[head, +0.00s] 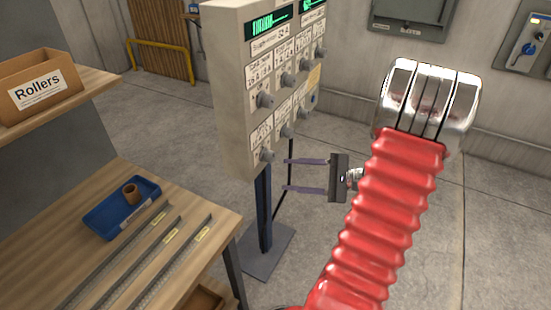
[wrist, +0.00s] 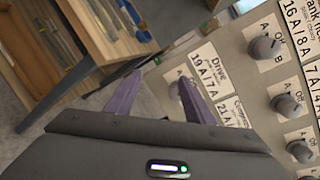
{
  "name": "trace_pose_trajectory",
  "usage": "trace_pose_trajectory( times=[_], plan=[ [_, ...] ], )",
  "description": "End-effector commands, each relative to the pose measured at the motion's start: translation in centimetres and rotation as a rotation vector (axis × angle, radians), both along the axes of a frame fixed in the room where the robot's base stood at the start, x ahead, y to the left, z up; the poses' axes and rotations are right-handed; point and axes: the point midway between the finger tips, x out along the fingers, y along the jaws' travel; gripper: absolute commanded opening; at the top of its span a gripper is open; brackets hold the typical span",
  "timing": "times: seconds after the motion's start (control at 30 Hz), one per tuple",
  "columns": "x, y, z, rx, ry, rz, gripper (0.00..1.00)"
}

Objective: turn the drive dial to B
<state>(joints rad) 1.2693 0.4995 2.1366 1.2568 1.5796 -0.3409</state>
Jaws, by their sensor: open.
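The drive dial (wrist: 175,89) is a small grey knob beside the "Drive 19A/7A" label (wrist: 208,72) in the wrist view. My right finger partly covers it, and I cannot read where it points. In the head view the lowest knob on the panel's near column appears to be this dial (head: 267,155). My gripper (head: 287,175) is open and empty, its two purple fingers pointing at the panel's lower edge. In the wrist view my gripper (wrist: 160,76) has the dial near its right fingertip, not centred between the fingers. Contact cannot be told.
The beige control panel (head: 235,90) stands on a blue post and carries several other knobs close by. A wooden workbench (head: 60,215) with metal strips and a blue tray (head: 105,220) stands at left. The floor right of the panel is open.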

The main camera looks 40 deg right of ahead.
Motion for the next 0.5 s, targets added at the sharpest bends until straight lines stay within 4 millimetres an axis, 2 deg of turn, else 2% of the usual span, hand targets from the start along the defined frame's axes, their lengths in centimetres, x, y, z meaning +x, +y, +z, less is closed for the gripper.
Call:
trace_pose_trajectory(
  times=[0.03, 0.1, 0.2, 0.33, 0.5],
  plan=[
    [-0.8, -1.8, -0.6, 0.031, -0.022, -0.056, 0.48],
    [-1.6, -3.8, -1.0, 0.062, -0.055, -0.118, 0.48],
    [-2.5, -5.9, -1.4, 0.090, -0.088, -0.182, 0.48],
    [-3.1, -6.9, -1.7, 0.104, -0.107, -0.215, 0.48],
    [-3.1, -7.0, -1.6, 0.103, -0.109, -0.217, 0.48]
  ],
)
